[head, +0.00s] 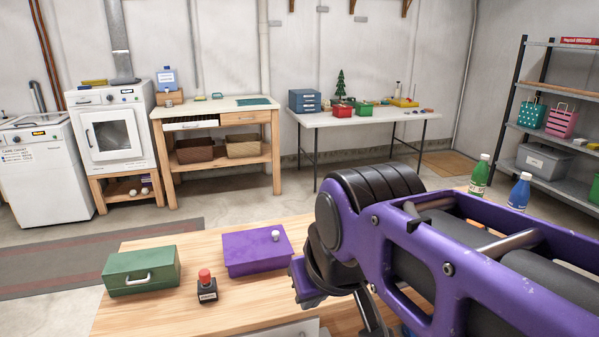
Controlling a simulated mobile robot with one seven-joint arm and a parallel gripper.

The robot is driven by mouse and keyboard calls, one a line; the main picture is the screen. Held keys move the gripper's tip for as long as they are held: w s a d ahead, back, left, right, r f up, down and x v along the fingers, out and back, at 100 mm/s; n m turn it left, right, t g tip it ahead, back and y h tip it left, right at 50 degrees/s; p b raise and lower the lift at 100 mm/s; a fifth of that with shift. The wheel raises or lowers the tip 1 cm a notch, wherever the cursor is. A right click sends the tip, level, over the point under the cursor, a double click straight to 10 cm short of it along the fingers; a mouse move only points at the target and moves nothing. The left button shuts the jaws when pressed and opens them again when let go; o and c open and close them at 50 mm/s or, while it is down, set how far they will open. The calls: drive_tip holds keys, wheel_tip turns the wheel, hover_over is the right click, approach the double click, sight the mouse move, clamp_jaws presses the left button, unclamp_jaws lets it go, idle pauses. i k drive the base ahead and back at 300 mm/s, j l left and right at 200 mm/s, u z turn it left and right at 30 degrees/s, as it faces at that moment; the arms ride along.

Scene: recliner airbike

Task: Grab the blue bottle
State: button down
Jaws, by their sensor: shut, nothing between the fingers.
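The blue bottle (519,191) has a white cap and stands upright at the right, behind my arm. My arm's purple and black link hides its lower part. My arm fills the lower right of the head view, between the camera and the bottle. I cannot make out my gripper's fingers in this view.
A green bottle (479,176) stands just left of the blue one. The wooden table (150,318) in front bears a green box (140,271), a purple box (256,250) and a small black bottle with a red cap (207,287). A metal shelf (566,128) stands at the right.

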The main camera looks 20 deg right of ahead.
sight(519, 195)
drive_tip(key=z, duration=1.95)
drive_tip(key=i+l+u, duration=0.15)
drive_tip(key=u, duration=0.6)
drive_tip(key=i+l+u, duration=0.25)
drive_tip(key=l+u, duration=0.25)
drive_tip(key=l, duration=0.25)
drive_tip(key=i+l, duration=0.15)
drive_tip(key=l, duration=0.25)
drive_tip(key=i+l+u, duration=0.1)
drive_tip(key=l, duration=0.3)
drive_tip(key=i+l+u, duration=0.1)
drive_tip(key=l, duration=0.3)
drive_tip(key=i+l, duration=0.15)
drive_tip(key=l, duration=0.25)
drive_tip(key=k+l+u, duration=0.1)
drive_tip(key=u, duration=0.15)
drive_tip(key=k, duration=0.05)
